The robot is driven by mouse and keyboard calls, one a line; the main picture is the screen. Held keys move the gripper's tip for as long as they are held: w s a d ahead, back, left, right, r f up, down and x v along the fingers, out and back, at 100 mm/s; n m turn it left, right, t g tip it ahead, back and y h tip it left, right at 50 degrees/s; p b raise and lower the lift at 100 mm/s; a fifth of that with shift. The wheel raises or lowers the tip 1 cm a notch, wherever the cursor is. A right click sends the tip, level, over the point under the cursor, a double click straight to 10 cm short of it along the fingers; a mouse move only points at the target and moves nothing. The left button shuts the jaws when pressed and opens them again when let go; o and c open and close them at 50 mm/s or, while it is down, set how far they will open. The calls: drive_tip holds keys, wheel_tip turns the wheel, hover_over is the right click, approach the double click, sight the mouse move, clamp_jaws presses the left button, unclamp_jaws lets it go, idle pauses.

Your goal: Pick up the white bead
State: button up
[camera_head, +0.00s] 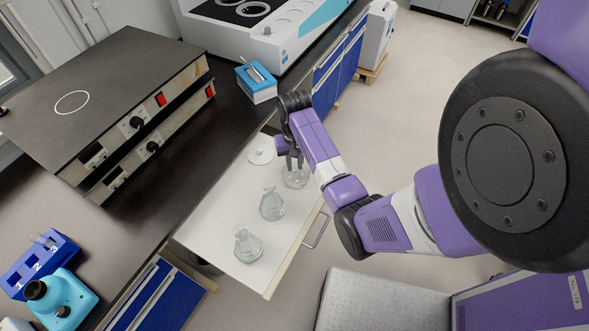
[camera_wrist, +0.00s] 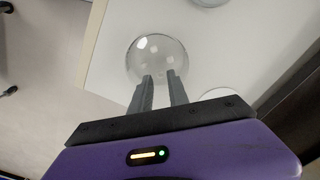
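A round clear glass vessel (camera_head: 296,176) stands in the open white drawer, and it also shows in the wrist view (camera_wrist: 150,50). Small white spots (camera_wrist: 154,48) show within its outline in the wrist view. I cannot tell whether they are beads or light reflections, so no white bead is clearly made out. My gripper (camera_head: 291,158) points down at this vessel. In the wrist view my gripper's fingers (camera_wrist: 159,76) are apart with nothing seen between them, and their tips overlap the vessel's near rim.
The drawer (camera_head: 205,230) also holds two glass flasks (camera_head: 271,205) (camera_head: 247,246) and a white round dish (camera_head: 262,154) beside the dark counter. A blue box (camera_head: 257,84) and hotplates (camera_head: 110,95) stand on the counter. The drawer's front with its handle (camera_head: 316,231) faces open floor.

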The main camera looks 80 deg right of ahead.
drive_tip(key=shift+f, duration=0.95)
clamp_jaws()
drive_tip(key=shift+r, duration=0.1)
